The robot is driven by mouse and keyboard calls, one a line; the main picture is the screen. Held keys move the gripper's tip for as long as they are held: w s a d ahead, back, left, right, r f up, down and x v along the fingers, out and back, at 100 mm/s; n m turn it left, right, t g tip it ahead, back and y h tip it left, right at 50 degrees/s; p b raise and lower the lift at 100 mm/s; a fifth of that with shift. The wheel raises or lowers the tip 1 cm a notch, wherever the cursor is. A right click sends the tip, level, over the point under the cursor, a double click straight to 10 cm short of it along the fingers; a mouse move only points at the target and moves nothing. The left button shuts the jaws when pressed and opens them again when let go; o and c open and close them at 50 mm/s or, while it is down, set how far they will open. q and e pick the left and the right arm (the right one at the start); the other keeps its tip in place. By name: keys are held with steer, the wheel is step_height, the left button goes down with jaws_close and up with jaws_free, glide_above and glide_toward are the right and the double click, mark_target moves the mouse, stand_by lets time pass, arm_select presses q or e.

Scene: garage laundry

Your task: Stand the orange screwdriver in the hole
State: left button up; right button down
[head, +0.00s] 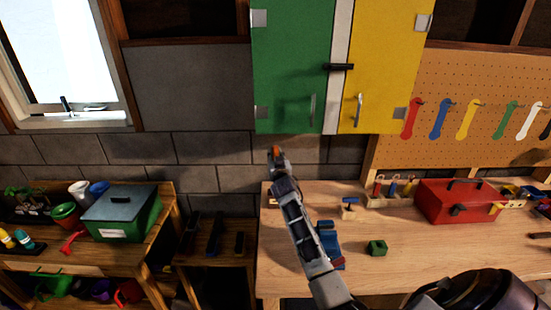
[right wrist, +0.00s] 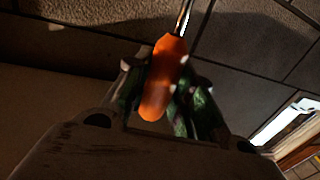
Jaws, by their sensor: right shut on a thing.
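The orange screwdriver (right wrist: 163,85) is between the fingers of my right gripper (right wrist: 160,95) in the right wrist view. Its orange handle lies between the two fingertips and its metal shaft runs up out of the picture. In the head view my right gripper (head: 276,158) is raised at the left end of the workbench, with a bit of orange at its tip. A wooden rack (head: 388,199) with several coloured-handled tools stands on the bench at the back. I cannot make out an empty hole in it. My left gripper is not in view.
A red toolbox (head: 440,212) stands right of the rack. A green block (head: 377,247) and a blue tool (head: 329,240) lie on the workbench (head: 420,255). Green and yellow cabinet doors (head: 290,60) hang above. A dark green box (head: 120,212) sits on the left shelf.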

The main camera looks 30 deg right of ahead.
stand_by(0.7)
steer(key=shift+f+b, duration=4.05)
steer(key=shift+f, duration=1)
steer(key=shift+f+b, duration=1.55)
steer(key=shift+f, duration=0.5)
steer(key=c, duration=1.1)
jaws_free()
steer(key=shift+c, duration=0.2)
steer(key=shift+s+a, duration=0.1)
